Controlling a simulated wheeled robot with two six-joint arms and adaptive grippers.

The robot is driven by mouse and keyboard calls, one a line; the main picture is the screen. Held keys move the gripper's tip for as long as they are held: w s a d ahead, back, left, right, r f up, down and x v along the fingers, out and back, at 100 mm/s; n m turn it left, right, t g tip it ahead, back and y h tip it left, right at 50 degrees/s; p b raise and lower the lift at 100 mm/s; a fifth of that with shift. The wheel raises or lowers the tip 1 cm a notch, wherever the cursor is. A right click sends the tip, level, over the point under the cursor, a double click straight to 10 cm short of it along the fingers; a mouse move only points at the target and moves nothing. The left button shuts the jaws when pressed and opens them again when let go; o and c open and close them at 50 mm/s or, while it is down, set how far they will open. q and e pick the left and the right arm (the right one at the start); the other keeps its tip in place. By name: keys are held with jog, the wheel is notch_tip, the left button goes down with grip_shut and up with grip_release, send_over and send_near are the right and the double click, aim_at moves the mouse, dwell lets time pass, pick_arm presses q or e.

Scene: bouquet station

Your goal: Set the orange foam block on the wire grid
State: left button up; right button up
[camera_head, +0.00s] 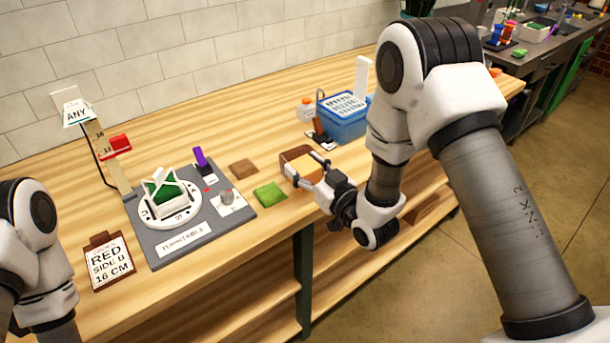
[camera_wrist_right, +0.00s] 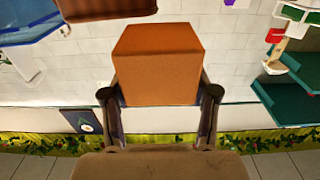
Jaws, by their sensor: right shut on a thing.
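My right gripper (camera_head: 318,168) is shut on the orange foam block (camera_wrist_right: 158,65). In the wrist view the block sits between the two fingers and sticks out past their tips. In the head view the block (camera_head: 303,168) looks paler, at the table's front edge, with a brown piece (camera_head: 294,153) right behind it; I cannot tell whether they touch. I cannot make out a wire grid for certain. A white open frame around a green block (camera_head: 165,192) stands on a round white turntable (camera_head: 152,213). My left gripper is out of view; only its arm shows.
A green pad (camera_head: 270,194) and a brown pad (camera_head: 243,168) lie left of the gripper. A blue labelled bin (camera_head: 345,127) stands behind it. At the left are an upright ruler (camera_head: 102,145) with a red slider (camera_head: 117,145) and a card reading RED (camera_head: 109,262).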

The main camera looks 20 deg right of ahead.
notch_tip(320, 180, down, 3)
jog(key=shift+a+p, duration=0.1)
jog(key=shift+p, duration=0.25)
jog(key=shift+c, duration=0.6)
jog(key=shift+f, duration=0.3)
jog(key=shift+c, duration=0.6)
jog(key=o, duration=1)
jog(key=shift+w, duration=0.15)
